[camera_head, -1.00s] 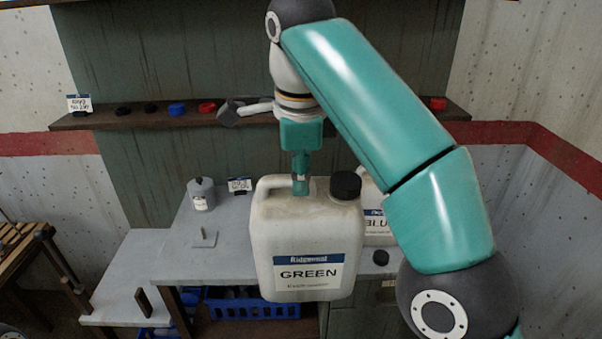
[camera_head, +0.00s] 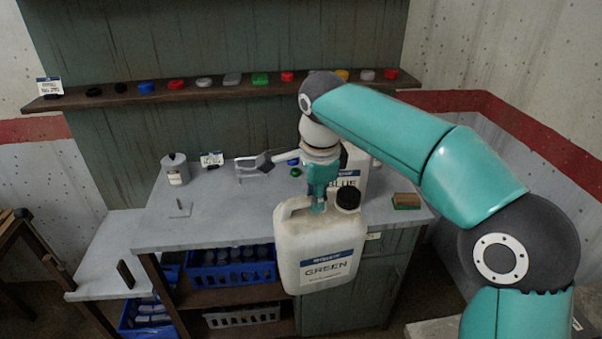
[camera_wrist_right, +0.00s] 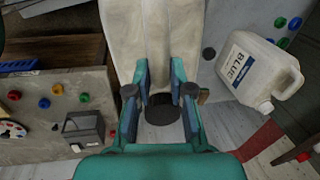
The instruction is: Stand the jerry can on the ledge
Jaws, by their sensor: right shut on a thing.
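A white jerry can labelled GREEN (camera_head: 318,255), with a black cap (camera_head: 348,198), hangs slightly tilted in front of the bench's front edge. My right gripper (camera_head: 318,206) is shut on its top handle. In the right wrist view, the can's pale body (camera_wrist_right: 155,35) and dark cap (camera_wrist_right: 162,108) show between and beyond the fingers (camera_wrist_right: 160,95). A second white can labelled BLUE (camera_head: 352,172) stands on the bench behind, partly hidden; it also shows in the wrist view (camera_wrist_right: 245,75). A low grey ledge (camera_head: 105,250) extends left of the bench. My left gripper is out of view.
The grey bench top (camera_head: 225,225) holds a grey canister (camera_head: 175,170), a small sign (camera_head: 211,159) and a brush-like block (camera_head: 406,200). A wall shelf (camera_head: 130,97) carries several coloured caps. Blue crates (camera_head: 232,272) sit below. A dark upright plate (camera_head: 125,274) stands on the low ledge.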

